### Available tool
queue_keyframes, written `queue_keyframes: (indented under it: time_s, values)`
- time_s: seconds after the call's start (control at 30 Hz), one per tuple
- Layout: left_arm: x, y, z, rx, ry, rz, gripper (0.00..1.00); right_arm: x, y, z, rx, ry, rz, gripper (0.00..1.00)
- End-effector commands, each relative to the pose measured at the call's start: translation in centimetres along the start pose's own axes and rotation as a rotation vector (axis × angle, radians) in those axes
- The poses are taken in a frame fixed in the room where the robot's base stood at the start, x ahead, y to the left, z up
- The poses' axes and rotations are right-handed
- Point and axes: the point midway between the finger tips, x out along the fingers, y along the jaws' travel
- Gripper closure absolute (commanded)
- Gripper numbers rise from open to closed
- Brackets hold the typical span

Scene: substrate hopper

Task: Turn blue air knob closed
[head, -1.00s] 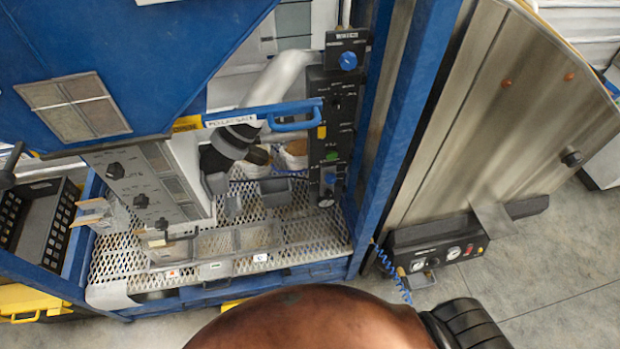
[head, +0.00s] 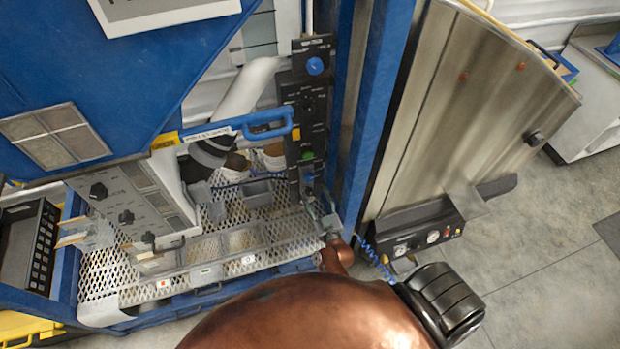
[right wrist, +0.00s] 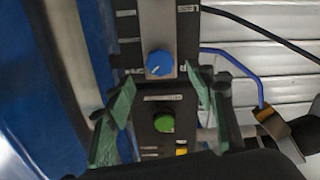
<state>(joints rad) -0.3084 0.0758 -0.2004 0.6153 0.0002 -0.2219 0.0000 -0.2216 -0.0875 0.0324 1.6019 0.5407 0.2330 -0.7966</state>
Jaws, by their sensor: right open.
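The black control panel (head: 308,105) stands upright at the right side of the blue frame. Its lower blue knob (right wrist: 159,64) shows in the right wrist view, on a light plate above the green button (right wrist: 164,122). My right gripper (right wrist: 161,80) is open, its green fingers on either side of the blue knob in the picture. I cannot tell whether they touch it. In the head view my right gripper (head: 315,202) is at the lower end of the panel and hides this knob. Another blue knob (head: 315,66) is at the panel's top. My left gripper is not in view.
A blue post (head: 362,130) rises close to the right of the panel. A blue handle (head: 268,122) juts out to its left. A perforated tray (head: 110,270) with grey bins lies below. A metal door (head: 450,120) stands open at right.

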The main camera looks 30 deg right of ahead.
Motion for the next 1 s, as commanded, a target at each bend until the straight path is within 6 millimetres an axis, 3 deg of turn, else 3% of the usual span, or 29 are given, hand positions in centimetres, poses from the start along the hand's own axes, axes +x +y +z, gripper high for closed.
queue_keyframes:
  time_s: [0.23,0.5,0.87,1.0]
  values:
    - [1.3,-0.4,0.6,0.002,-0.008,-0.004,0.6,3.5,0.0,-0.1,0.002,0.007,0.003,0.5]
    - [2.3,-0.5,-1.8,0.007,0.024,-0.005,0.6,6.9,0.0,-0.1,0.001,0.004,0.002,0.5]
    - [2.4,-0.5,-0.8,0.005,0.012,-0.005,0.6,7.6,0.0,-0.1,0.001,0.002,0.001,0.5]
    - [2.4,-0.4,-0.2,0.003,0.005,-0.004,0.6,7.6,0.0,-0.1,0.001,0.002,0.001,0.57]
